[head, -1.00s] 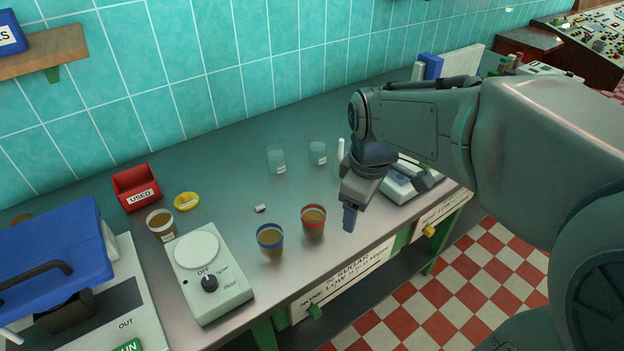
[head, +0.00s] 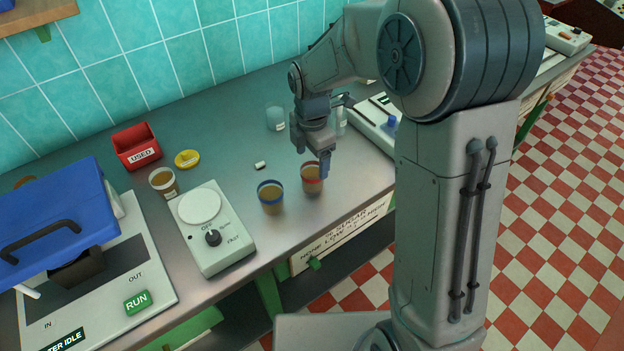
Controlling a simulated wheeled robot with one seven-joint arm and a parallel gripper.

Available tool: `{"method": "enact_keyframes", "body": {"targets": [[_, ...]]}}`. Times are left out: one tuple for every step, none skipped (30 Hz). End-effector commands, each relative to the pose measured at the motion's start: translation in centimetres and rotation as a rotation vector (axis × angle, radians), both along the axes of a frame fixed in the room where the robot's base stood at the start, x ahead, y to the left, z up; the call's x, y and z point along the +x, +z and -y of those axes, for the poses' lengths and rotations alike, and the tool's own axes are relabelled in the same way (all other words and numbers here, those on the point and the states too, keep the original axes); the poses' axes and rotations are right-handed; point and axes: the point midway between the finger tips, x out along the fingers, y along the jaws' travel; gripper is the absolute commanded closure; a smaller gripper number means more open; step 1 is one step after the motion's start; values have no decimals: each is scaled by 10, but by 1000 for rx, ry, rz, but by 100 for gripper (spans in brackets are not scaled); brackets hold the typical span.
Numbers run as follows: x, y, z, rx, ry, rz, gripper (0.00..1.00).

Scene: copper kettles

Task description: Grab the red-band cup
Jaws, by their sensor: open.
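The red-band cup (head: 311,184) stands upright on the grey counter, holding a brown liquid. The blue-band cup (head: 271,199) stands close to its left, also with brown liquid. My gripper (head: 314,160) is open and points down just above and behind the red-band cup. One fingertip overlaps the cup's right rim in the picture; I cannot tell whether it touches. No cup is between the fingers as far as I can see.
A white-band cup (head: 164,181), a scale-like device with a dial (head: 228,246), a yellow dish (head: 187,159) and a red USED bin (head: 136,147) stand left. A clear beaker (head: 275,118) stands behind. The counter's front edge (head: 340,205) is close to the cups.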

Motion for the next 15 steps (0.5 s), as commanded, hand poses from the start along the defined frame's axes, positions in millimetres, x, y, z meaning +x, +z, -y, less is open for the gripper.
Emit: {"method": "enact_keyframes", "body": {"targets": [[-1,-7,0,-2,0,-3,23],[-1,-10,0,-1,0,-2,23],[-1,-13,0,-1,0,-2,23],[-1,-15,0,-1,0,-2,23],[0,-16,0,-1,0,-1,23],[-1,-18,0,0,0,0,23],[-1,-20,0,-1,0,-1,23],[-1,-23,0,-1,0,-2,23],[-2,-27,1,-2,0,-3,23],[-3,-32,1,-3,-1,-4,23],[-3,-37,1,-3,-1,-4,23],[-4,-43,2,-3,-1,-4,23],[-4,-48,2,-3,0,-4,23],[-4,-53,2,-3,-1,-4,23],[-4,-58,2,-2,-1,-3,23]]}}
